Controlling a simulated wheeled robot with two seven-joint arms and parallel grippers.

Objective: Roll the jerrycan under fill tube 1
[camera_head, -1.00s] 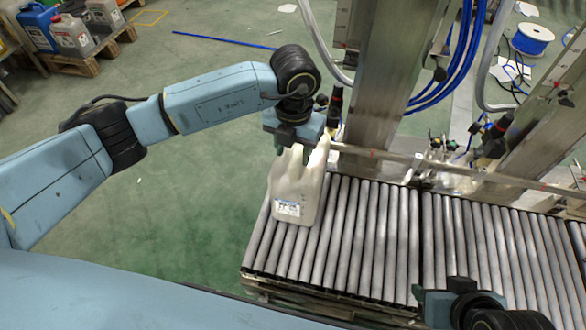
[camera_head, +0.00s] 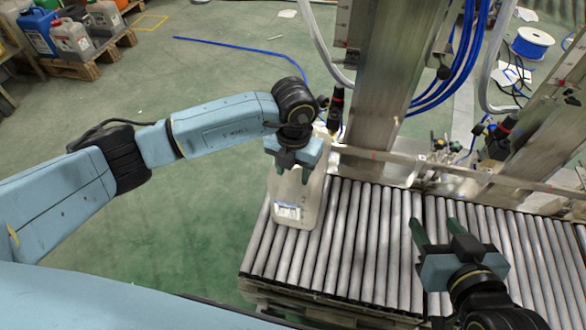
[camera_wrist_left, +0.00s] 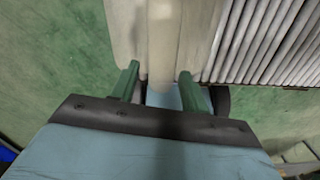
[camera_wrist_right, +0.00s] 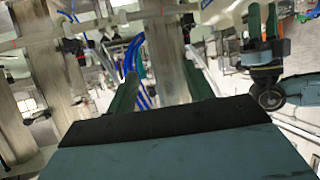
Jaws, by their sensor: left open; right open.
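The white jerrycan (camera_head: 297,213) stands at the left end of the roller conveyor, its label facing me. My left gripper (camera_head: 293,175) is open over the top of the jerrycan. In the left wrist view its green fingers (camera_wrist_left: 160,82) lie on either side of the pale jerrycan handle (camera_wrist_left: 161,40), not closed on it. My right gripper (camera_head: 430,226) is open and empty above the rollers, well right of the jerrycan. A fill tube with a black nozzle (camera_head: 336,105) hangs just behind the jerrycan; another nozzle (camera_head: 498,137) hangs further right.
The roller conveyor (camera_head: 372,235) runs to the right, with its rollers clear between the jerrycan and my right gripper. A metal rail (camera_head: 400,158) and steel columns (camera_head: 385,80) stand along its back. Other canisters (camera_head: 75,40) stand on a pallet at the far left.

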